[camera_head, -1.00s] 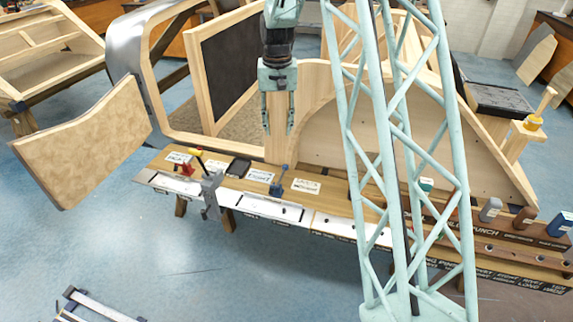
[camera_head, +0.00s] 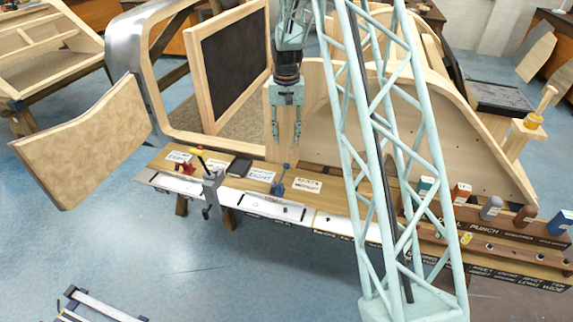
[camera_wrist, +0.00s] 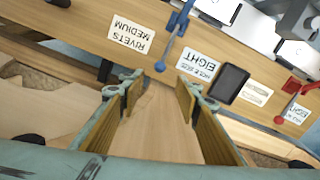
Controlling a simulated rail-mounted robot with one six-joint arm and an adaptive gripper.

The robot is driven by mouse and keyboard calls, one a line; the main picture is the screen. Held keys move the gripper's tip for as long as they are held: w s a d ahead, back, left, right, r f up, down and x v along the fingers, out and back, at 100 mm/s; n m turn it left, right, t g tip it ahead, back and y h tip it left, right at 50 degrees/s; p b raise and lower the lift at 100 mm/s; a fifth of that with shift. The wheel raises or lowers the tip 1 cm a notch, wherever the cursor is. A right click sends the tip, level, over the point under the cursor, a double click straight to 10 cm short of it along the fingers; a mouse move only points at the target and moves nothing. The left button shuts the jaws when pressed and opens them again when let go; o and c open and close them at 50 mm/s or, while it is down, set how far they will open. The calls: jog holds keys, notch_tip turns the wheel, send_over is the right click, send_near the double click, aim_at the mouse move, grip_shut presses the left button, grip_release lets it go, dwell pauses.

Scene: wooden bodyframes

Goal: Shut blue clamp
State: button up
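The blue clamp (camera_head: 279,184) stands on the wooden bench, its lever sticking up. In the wrist view the blue clamp (camera_wrist: 176,38) is near the top centre, its rounded lever end pointing toward my gripper. My gripper (camera_head: 287,126) hangs above and behind the clamp in the head view, fingers pointing down. In the wrist view my gripper (camera_wrist: 160,92) is open, with wood-coloured pads spread apart and nothing held between them. The gripper and the clamp are apart.
A dark tray (camera_head: 239,166) and paper labels lie between. A large wooden panel (camera_head: 430,150) rises behind the bench.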

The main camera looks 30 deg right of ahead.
aim_at(286, 164)
jog(key=shift+f, duration=0.1)
jog(key=shift+f+b, duration=0.95)
jog(key=shift+f, duration=5.85)
jog(key=shift+c, duration=0.6)
grip_shut()
